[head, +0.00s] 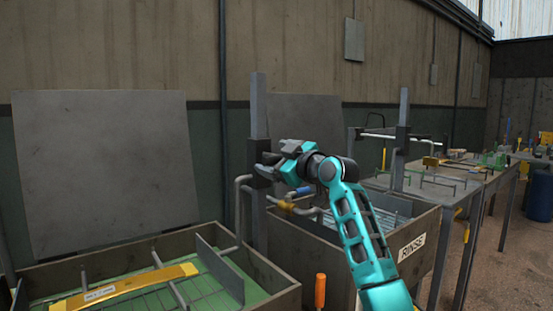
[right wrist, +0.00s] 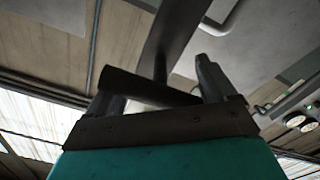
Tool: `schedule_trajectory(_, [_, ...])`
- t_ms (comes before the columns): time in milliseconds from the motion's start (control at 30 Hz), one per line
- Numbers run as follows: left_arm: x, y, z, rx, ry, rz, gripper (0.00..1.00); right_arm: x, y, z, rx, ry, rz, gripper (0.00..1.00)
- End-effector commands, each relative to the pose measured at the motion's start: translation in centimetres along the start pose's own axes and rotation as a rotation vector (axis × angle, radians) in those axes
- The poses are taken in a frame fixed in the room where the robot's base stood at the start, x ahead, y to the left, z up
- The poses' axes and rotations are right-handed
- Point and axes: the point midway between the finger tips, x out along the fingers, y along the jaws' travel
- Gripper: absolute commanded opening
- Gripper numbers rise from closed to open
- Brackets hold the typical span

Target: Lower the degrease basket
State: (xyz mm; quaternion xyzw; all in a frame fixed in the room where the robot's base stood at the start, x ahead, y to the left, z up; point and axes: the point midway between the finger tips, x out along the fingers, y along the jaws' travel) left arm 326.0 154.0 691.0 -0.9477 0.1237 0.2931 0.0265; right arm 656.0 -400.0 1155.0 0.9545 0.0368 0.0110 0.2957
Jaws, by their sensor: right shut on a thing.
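The degrease basket (head: 192,293) appears as thin grey bars over green liquid in the open tank (head: 270,285) at lower left. A yellow bar with a white label lies across it (head: 125,290). A grey upright post (head: 258,110) stands behind the tank's right side, with a dark block and a bent grey pipe at gripper height. My right gripper (head: 268,166) is at this post, shut on a dark bar-shaped handle (right wrist: 150,88) that shows between the fingers in the right wrist view. The exact grip is partly hidden in the head view. My left gripper is out of view.
A second tank marked RINSE (head: 412,246) stands to the right, partly behind my arm, with its own post (head: 403,125). An orange handle (head: 320,290) sticks up between the tanks. Tables with green items and a blue barrel (head: 539,195) stand far right.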

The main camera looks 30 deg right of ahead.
Motion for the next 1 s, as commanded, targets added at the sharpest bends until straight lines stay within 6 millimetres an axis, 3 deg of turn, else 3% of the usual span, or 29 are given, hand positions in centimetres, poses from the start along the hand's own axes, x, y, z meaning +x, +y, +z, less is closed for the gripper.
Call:
schedule_trajectory(167, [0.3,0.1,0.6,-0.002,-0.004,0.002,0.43,0.0,-0.7,1.1,0.021,-0.001,-0.005,0.29])
schedule_trajectory(700, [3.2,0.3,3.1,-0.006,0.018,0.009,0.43,0.1,-7.1,10.4,0.023,-0.01,-0.012,0.29])
schedule_trajectory(1000, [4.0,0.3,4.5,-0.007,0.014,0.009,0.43,0.1,-9.3,13.5,0.025,-0.008,-0.011,0.28])
